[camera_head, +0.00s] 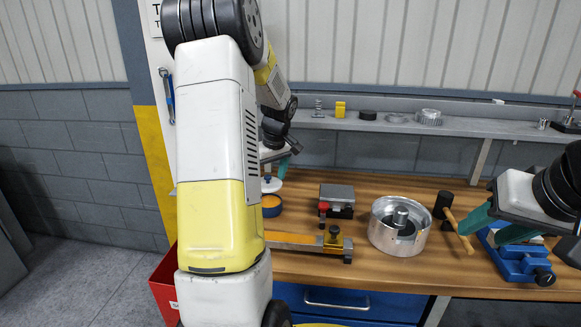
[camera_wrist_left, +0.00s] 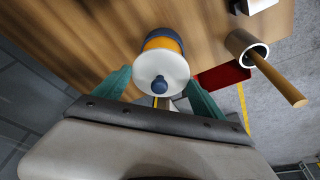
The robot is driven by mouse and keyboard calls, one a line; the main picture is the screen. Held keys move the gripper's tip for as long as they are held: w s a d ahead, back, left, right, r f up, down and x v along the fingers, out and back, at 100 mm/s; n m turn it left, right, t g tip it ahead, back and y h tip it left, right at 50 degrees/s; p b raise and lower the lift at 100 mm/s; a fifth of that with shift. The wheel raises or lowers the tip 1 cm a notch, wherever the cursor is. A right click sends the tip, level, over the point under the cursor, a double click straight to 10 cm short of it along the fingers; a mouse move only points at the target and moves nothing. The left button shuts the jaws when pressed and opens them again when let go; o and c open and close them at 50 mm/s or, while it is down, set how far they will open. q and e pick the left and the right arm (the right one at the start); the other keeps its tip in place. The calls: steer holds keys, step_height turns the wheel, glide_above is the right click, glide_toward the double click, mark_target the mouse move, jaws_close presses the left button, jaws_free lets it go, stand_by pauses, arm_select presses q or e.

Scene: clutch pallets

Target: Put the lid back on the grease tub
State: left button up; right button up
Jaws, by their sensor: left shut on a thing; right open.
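The grease tub (camera_head: 271,207), blue with orange grease inside, stands open on the bench left of centre. The white lid (camera_head: 272,186) with a blue knob is just above it, apart from its rim in the head view. My left gripper (camera_head: 281,166) is shut on the lid, partly hidden behind my left arm. In the left wrist view, the lid (camera_wrist_left: 162,72) faces the camera between the teal fingers, with the tub (camera_wrist_left: 160,41) partly hidden behind it. My right gripper (camera_head: 494,228) is open at the right, near a black-headed mallet (camera_head: 455,226).
A metal clutch housing (camera_head: 399,242), a grey block (camera_head: 337,196) and an orange-and-steel bar tool (camera_head: 300,242) lie right of the tub. A blue vise (camera_head: 521,264) is at the right. A red bin (camera_head: 162,289) hangs at the front left. A shelf (camera_head: 380,122) runs behind.

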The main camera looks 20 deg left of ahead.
arm_select(q)
steer(key=shift+f, duration=2.6)
steer(key=shift+f, duration=0.15)
stand_by(0.3)
steer(key=o, duration=1.3)
steer(key=shift+r, duration=3.55)
jaws_close()
